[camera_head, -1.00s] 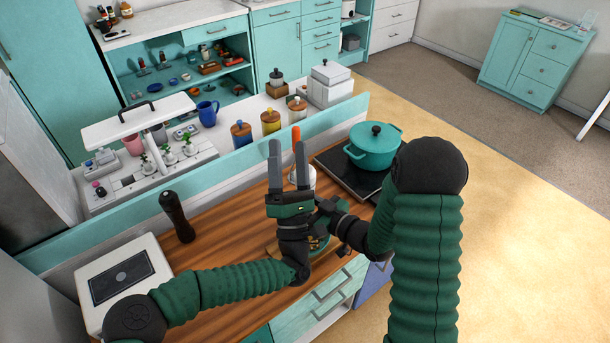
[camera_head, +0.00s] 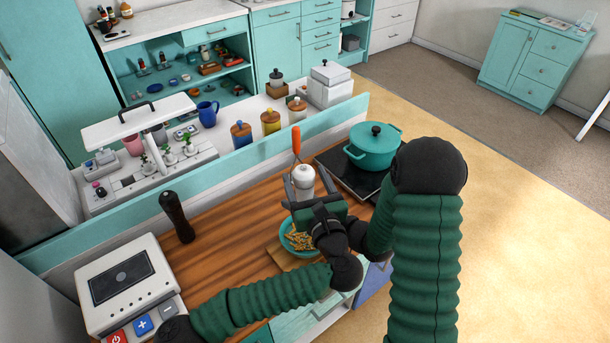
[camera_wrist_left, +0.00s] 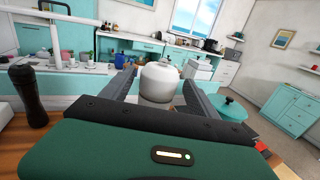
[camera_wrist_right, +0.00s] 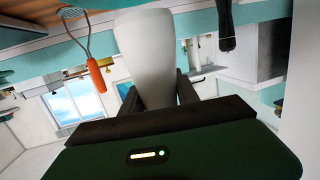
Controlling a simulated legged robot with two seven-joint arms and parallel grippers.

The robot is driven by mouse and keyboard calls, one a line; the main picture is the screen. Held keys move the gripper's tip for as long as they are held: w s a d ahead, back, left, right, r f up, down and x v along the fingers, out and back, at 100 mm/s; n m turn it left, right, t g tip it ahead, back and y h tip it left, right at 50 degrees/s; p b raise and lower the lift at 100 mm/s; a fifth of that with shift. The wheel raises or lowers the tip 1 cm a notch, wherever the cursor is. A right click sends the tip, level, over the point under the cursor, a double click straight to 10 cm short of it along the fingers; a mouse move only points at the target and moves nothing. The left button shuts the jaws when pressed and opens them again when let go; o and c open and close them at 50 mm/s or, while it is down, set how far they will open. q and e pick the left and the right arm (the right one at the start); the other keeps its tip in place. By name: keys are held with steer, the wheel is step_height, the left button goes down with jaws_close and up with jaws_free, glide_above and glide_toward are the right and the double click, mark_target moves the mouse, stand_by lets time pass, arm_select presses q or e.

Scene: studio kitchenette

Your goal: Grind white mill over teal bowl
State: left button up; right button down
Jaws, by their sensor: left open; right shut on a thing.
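The white mill (camera_head: 304,176) stands upright above the counter, and its rounded top shows between my left fingers in the left wrist view (camera_wrist_left: 159,82). My left gripper (camera_head: 305,188) is open, with one finger on each side of the mill's top; I cannot tell whether they touch it. My right gripper (camera_wrist_right: 160,90) is shut on the mill's body in the right wrist view; in the head view it is mostly hidden behind the left one. The teal bowl (camera_head: 284,242), holding yellowish pieces of food, sits below the grippers, partly covered by my left gripper and wrist.
The bowl rests on a wooden board (camera_head: 285,259). A black mill (camera_head: 177,217) stands upright at left, beside a white scale (camera_head: 150,300). A teal pot (camera_head: 375,146) sits on a dark hob at right. An orange-handled tool (camera_head: 296,141) rises behind the mill. Counter between black mill and bowl is clear.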

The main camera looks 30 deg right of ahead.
arm_select(q)
steer(key=shift+w+a, duration=0.1)
steer(key=shift+w, duration=0.4)
steer(key=shift+d, duration=0.2)
steer(key=c, duration=1.3)
steer(key=shift+c, duration=0.2)
steer(key=shift+r+h, duration=0.1)
steer(key=shift+h, duration=0.4)
steer(key=m+g+h, duration=0.2)
steer(key=h, duration=0.1)
steer(key=shift+a+m, duration=0.1)
steer(key=shift+m, duration=0.3)
steer(key=m+g+h, duration=0.3)
steer(key=h, duration=0.1)
steer(key=shift+w+a+g+h, duration=0.1)
steer(key=shift+g+h, duration=0.2)
steer(key=shift+h, duration=0.1)
steer(key=m+g+h, duration=0.3)
steer(key=m+g, duration=0.1)
steer(key=g, duration=0.1)
steer(key=shift+g, duration=0.3)
steer(key=shift+f+m+g+h, duration=0.2)
steer(key=shift+m+g+h, duration=0.6)
steer(key=shift+m+g, duration=1)
steer(key=shift+n+g, duration=0.3)
steer(key=shift+g, duration=0.3)
